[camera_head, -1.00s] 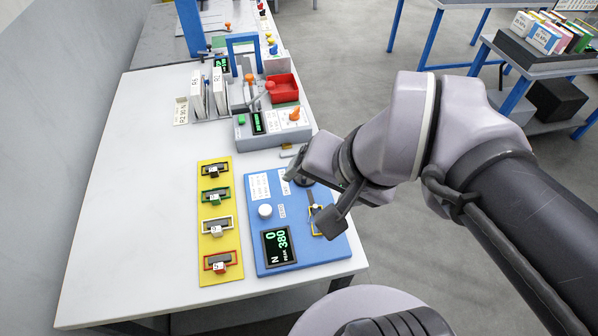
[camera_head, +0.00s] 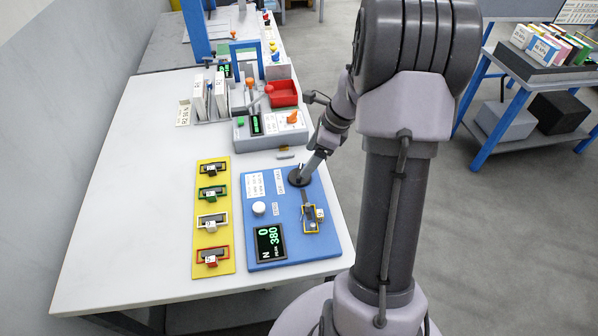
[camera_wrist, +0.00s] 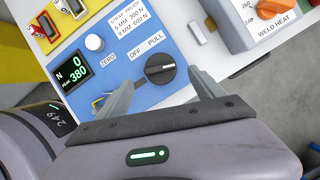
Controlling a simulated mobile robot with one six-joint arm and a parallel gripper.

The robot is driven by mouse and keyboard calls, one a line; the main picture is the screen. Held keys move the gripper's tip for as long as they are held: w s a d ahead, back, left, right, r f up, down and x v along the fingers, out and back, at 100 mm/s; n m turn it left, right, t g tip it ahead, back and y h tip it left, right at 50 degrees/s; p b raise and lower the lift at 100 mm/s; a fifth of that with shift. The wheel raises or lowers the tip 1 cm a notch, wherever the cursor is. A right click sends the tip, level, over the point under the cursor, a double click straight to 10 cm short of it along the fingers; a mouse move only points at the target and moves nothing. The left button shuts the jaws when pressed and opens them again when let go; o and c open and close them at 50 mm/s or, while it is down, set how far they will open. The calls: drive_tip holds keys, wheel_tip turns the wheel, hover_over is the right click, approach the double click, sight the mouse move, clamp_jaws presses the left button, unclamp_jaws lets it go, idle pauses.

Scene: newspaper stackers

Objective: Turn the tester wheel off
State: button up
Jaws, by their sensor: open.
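The tester wheel is a round black knob (camera_wrist: 160,69) with a short white mark, on the blue tester panel (camera_wrist: 112,58). In the wrist view the labels OFF and PULL are printed beside it, and its white mark points to the right. In the head view the wheel (camera_head: 297,178) is at the back of the blue panel (camera_head: 285,240). My gripper (camera_wrist: 160,79) is open and empty, with one finger on each side of the wheel in the wrist view. In the head view my gripper (camera_head: 310,167) is right at the wheel; contact cannot be told.
The tester display (camera_head: 270,242) reads 0 N, peak 380. A white zero button (camera_head: 259,208) and a yellow-framed clip (camera_head: 311,218) are on the panel. A yellow board (camera_head: 213,232) with several buckles lies left. A grey weld unit (camera_head: 270,128) stands behind. The table's left side is clear.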

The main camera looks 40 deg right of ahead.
sight(302, 168)
drive_tip(key=b+x, duration=0.1)
drive_tip(key=x, duration=0.5)
drive_tip(key=shift+b, duration=0.3)
drive_tip(key=shift+r, duration=0.1)
drive_tip(key=c, duration=1.4)
